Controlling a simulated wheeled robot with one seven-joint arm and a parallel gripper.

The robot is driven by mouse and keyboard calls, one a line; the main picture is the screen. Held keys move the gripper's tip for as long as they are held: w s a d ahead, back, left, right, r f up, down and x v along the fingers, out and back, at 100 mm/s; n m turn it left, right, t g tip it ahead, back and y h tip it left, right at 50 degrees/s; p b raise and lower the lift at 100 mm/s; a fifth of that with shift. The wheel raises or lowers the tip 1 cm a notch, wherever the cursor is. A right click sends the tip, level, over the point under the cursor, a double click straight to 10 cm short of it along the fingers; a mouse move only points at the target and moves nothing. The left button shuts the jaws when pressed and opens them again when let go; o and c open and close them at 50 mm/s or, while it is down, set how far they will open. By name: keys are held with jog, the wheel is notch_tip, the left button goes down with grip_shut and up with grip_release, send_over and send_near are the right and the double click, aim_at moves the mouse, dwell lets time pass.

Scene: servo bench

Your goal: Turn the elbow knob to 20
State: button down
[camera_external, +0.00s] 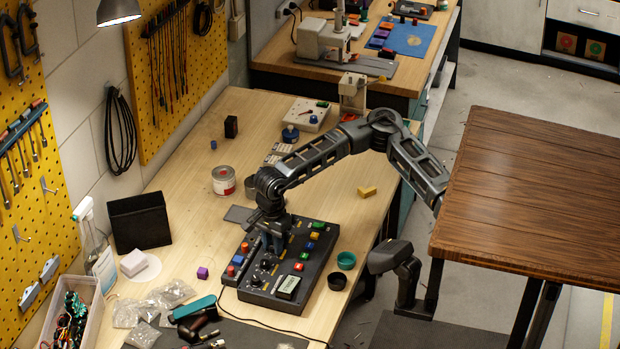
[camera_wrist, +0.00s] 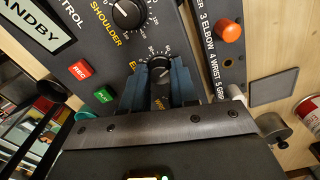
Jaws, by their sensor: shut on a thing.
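The dark control panel (camera_external: 318,262) lies on the wooden bench, and its face also shows in the wrist view (camera_wrist: 88,38). My gripper (camera_external: 273,243) reaches down onto the panel's left part. In the wrist view my gripper (camera_wrist: 157,82) has one blue-grey finger on each side of the black elbow knob (camera_wrist: 160,69) and is shut on it. White scale numbers ring the knob; the fingers hide part of the scale and most of the ELBOW label. I cannot read the exact setting.
The shoulder knob (camera_wrist: 127,13) is close beside the elbow knob. A red button (camera_wrist: 80,70) and a green button (camera_wrist: 104,95) sit on the panel. A strip with an orange-red knob (camera_wrist: 229,31) runs alongside. A teal cup (camera_external: 346,260) and a dark cup (camera_external: 337,281) stand right of the panel.

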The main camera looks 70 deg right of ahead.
jog(key=n, duration=0.4)
jog(key=shift+n, duration=0.3)
jog(key=n, duration=0.3)
jog(key=shift+n, duration=0.4)
jog(key=n, duration=0.4)
jog(key=shift+n, duration=2.1)
jog(key=c, duration=0.9)
grip_release()
jog(key=shift+o, duration=0.2)
jog(key=shift+r+p, duration=0.5)
jog(key=shift+r, duration=3.45)
